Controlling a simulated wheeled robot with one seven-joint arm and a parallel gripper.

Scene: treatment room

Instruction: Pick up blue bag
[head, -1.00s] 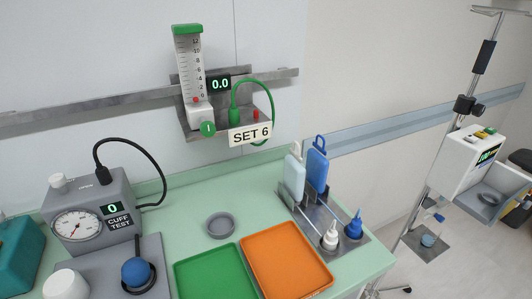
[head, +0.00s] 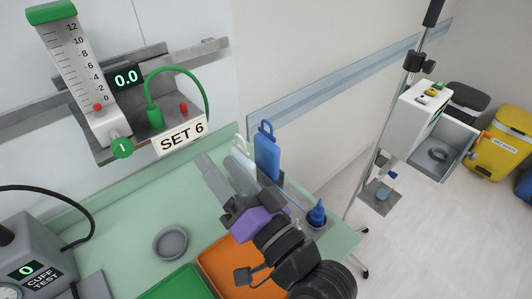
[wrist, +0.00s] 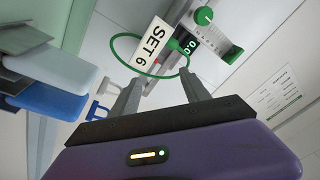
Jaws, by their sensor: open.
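The blue bag (head: 266,152) stands upright on its rack at the back right of the green counter, with a loop handle on top. The pale bag (head: 241,155) is just left of the blue one in the head view, partly hidden by my gripper. My gripper (head: 216,166) is open and empty, to the left of the bags in the head view. Its fingers (wrist: 160,92) have nothing between them.
The SET 6 flowmeter unit (head: 160,125) is on the wall rail behind. A grey ring dish (head: 170,243), a green tray (head: 172,285) and an orange tray (head: 215,262) are on the counter. A blue-capped bottle (head: 317,214) is right of my gripper. A pump stand (head: 415,115) is further right.

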